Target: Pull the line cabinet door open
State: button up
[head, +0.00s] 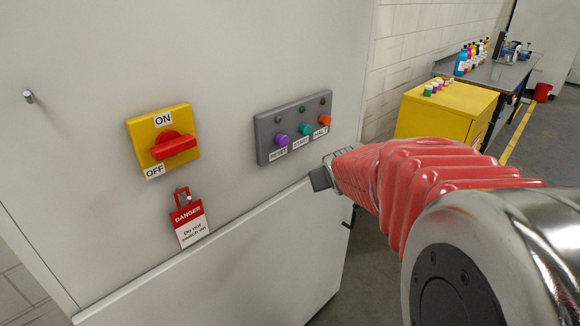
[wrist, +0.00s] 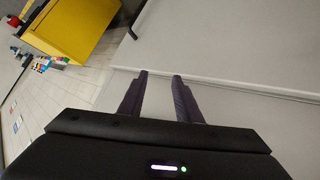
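The line cabinet (head: 90,60) is a large off-white box filling the left and middle of the head view. A small metal peg or knob (head: 28,97) sticks out near its upper left. A vertical seam runs down its lower left side. My gripper (head: 320,178) is at the right part of the cabinet front, below the button panel, well away from the peg. In the wrist view the two dark fingers (wrist: 160,75) are apart with a narrow empty gap, in front of the pale cabinet face (wrist: 225,40) and its ledge. Whether they touch it I cannot tell.
A yellow switch with a red knob (head: 174,147), a red danger tag (head: 190,222) and a grey button panel (head: 293,127) are on the cabinet front. A yellow cabinet (head: 445,112) and a bench (head: 490,72) with bottles stand behind right. Grey floor (head: 545,130) is open there.

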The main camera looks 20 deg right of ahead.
jog(key=w+d+f+n+t, duration=0.1)
jog(key=w+d+f, duration=0.25)
jog(key=d, duration=0.25)
jog(key=w+d+f+t, duration=0.2)
jog(key=d+f, duration=0.3)
jog(key=d, duration=0.2)
jog(key=w+d+f+n+t, duration=0.1)
jog(key=w+d+f, duration=0.25)
jog(key=d, duration=0.25)
jog(key=s+d+f+t+y, duration=0.2)
jog(key=s+f+y, duration=0.1)
jog(key=s+f, duration=0.2)
jog(key=s+d+f+n+t+y, duration=0.1)
jog(key=s+f+y, duration=0.3)
jog(key=f, duration=0.6)
jog(key=shift+s+d+t, duration=0.35)
jog(key=shift+s+t, duration=0.35)
jog(key=shift+t, duration=0.2)
jog(key=shift+w+f, duration=0.1)
jog(key=shift+w, duration=0.05)
jog(key=w+a, duration=0.2)
jog(key=w, duration=1.1)
jog(key=shift+w, duration=0.2)
jog(key=shift+c, duration=0.2)
grip_shut()
